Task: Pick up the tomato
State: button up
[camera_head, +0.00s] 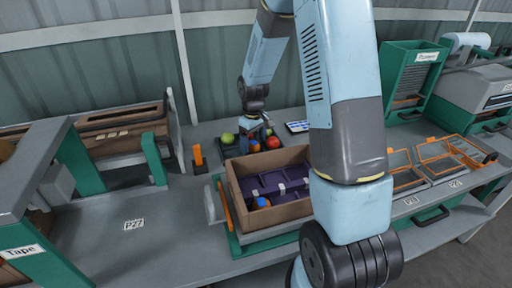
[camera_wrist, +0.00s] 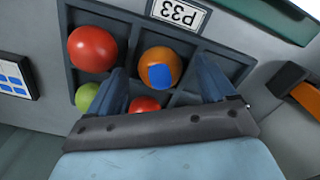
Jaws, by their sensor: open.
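In the wrist view my gripper (camera_wrist: 162,70) is open, with its two fingers apart and nothing held between them. An orange tomato with a blue patch (camera_wrist: 160,68) shows between the fingertips, in a compartment of a dark tray. A large red tomato (camera_wrist: 93,48) lies left of the fingers, with a green tomato (camera_wrist: 86,97) near it. Another red tomato (camera_wrist: 145,104) is partly hidden by the gripper body. In the head view my gripper (camera_head: 250,143) is over the tray, between a green tomato (camera_head: 227,138) and a red tomato (camera_head: 272,143).
The dark divided tray (camera_wrist: 222,64) has empty compartments on the right and a P33 label. An orange upright piece (camera_head: 198,155) stands left of the tray.

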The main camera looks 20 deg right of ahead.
jog(key=shift+f, duration=0.65)
jog(key=shift+c, duration=0.2)
jog(key=c, duration=0.8)
